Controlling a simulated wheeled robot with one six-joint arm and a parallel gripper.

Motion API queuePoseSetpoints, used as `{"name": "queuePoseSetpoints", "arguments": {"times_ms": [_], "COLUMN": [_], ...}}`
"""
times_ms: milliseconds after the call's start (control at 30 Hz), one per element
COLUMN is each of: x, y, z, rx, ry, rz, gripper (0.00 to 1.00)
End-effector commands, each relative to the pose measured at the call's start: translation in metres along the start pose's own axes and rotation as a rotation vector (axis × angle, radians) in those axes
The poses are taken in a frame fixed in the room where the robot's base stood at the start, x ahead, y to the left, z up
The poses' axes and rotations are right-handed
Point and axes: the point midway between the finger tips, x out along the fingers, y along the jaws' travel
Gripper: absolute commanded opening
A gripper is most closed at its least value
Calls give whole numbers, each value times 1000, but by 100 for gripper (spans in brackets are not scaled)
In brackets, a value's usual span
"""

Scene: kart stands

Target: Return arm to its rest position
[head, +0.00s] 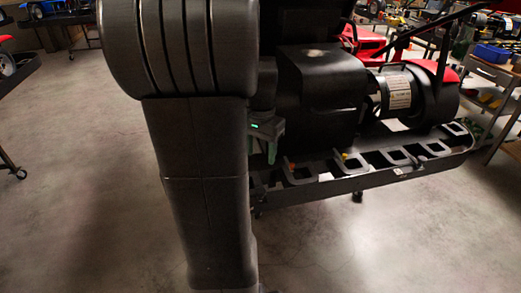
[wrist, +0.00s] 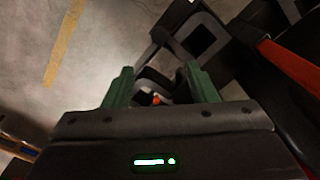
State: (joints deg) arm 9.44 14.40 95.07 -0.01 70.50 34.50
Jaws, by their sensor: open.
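My gripper (head: 267,153) shows in the head view just right of my dark arm, which hides part of it. Its green fingers point down beside the near edge of the black kart stand (head: 385,176). In the wrist view my gripper (wrist: 158,78) has its two green fingers spread apart, with nothing held between them. A small orange piece (wrist: 156,99) shows beyond the gap, on the dark stand. Whether the fingertips touch the stand cannot be told.
A black engine block (head: 318,95) and a cylinder with a white label (head: 397,92) sit above the stand. A workbench with a blue bin (head: 491,54) stands at the right.

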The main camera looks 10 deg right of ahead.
Motion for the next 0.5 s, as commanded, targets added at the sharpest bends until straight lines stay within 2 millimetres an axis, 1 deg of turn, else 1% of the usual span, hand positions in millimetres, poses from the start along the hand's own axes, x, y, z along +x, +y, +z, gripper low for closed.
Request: {"name": "queuePoseSetpoints", "arguments": {"times_ms": [267, 367, 500], "x": [4, 12, 36], "y": [0, 0, 0], "z": [0, 0, 1], "rx": [0, 0, 0], "ry": [0, -2, -5], "rz": [0, 1, 3], "gripper": [52, 52, 52]}}
